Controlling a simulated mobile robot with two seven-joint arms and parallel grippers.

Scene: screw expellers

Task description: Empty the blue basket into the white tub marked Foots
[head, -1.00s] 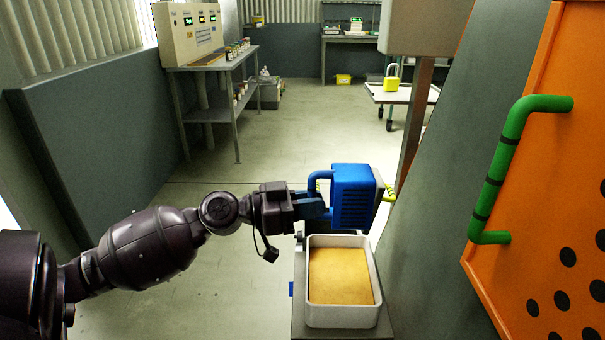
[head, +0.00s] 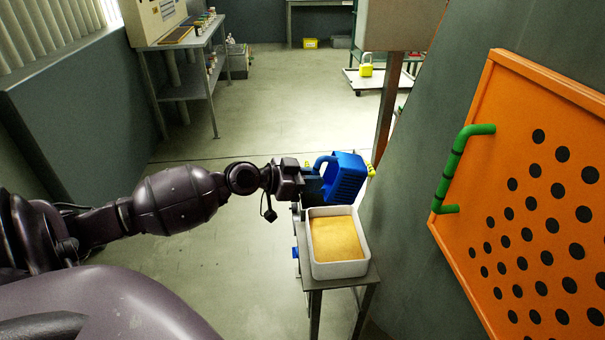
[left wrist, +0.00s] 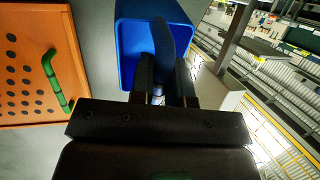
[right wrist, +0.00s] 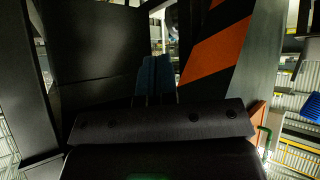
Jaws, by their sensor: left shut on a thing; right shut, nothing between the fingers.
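The blue basket (head: 346,178) is held in the air by its handle in my left gripper (head: 318,184), beside and just above the far end of the white tub (head: 338,270). The basket is tilted in the head view. In the left wrist view the basket's open mouth (left wrist: 128,52) shows a blue inside wall; part of the inside is hidden by my left gripper's fingers (left wrist: 160,80). The tub holds a flat yellow-brown mass. I cannot read a marking on it. My right gripper (right wrist: 157,80) shows in the right wrist view with its fingers together and empty.
The tub stands on a narrow metal stand (head: 316,283). A grey sloping wall (head: 410,200) and an orange perforated panel (head: 515,200) with a green handle (head: 453,165) are on the right. Open floor (head: 210,270) lies left of the stand.

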